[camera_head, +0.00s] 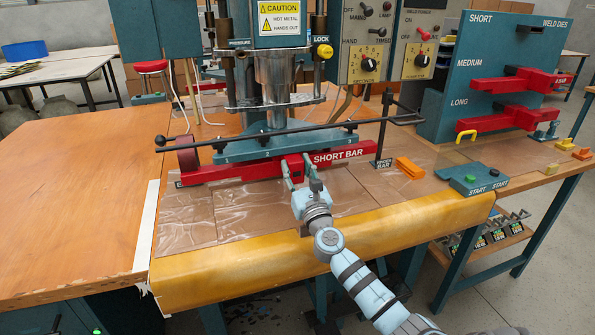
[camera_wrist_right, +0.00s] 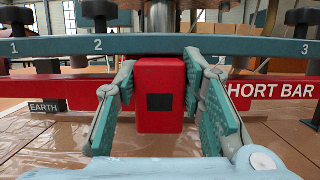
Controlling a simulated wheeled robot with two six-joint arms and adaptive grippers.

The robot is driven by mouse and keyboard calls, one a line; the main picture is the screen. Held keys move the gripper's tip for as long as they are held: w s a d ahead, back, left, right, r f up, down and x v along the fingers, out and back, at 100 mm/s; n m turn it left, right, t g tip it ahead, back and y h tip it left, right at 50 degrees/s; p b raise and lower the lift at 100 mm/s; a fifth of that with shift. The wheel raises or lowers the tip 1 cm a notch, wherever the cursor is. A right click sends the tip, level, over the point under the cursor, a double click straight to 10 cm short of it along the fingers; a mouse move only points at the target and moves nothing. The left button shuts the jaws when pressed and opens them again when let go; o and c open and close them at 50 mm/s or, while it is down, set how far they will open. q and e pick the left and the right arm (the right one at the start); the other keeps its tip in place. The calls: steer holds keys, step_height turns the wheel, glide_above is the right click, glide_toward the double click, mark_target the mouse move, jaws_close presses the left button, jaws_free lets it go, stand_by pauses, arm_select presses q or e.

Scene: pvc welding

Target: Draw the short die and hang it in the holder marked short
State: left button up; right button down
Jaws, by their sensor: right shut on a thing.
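The short die, a red bar marked SHORT BAR (camera_head: 343,156), lies beneath the teal press head. Its red block-shaped handle (camera_wrist_right: 158,95) faces me in the right wrist view. My right gripper (camera_head: 301,172) has its teal fingers on both sides of that handle and is shut on it. The teal die rack (camera_head: 470,50) stands at the back right, marked SHORT, MEDIUM and LONG. No red die hangs in the short row at its top. Red dies hang in the medium row (camera_head: 515,85) and the long row (camera_head: 500,120). My left gripper is not in view.
A teal numbered clamp beam (camera_wrist_right: 160,45) sits just above the die, and a long black rod (camera_head: 260,136) crosses in front of the press. A black post (camera_head: 383,140), an orange block (camera_head: 409,168) and a teal START box (camera_head: 472,179) stand to the right. The left table is clear.

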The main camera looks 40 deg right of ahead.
steer(key=c, duration=1)
jaws_free()
steer(key=shift+r, duration=0.1)
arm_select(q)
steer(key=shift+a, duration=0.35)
arm_select(e)
steer(key=shift+o, duration=0.2)
steer(key=v, duration=1.2)
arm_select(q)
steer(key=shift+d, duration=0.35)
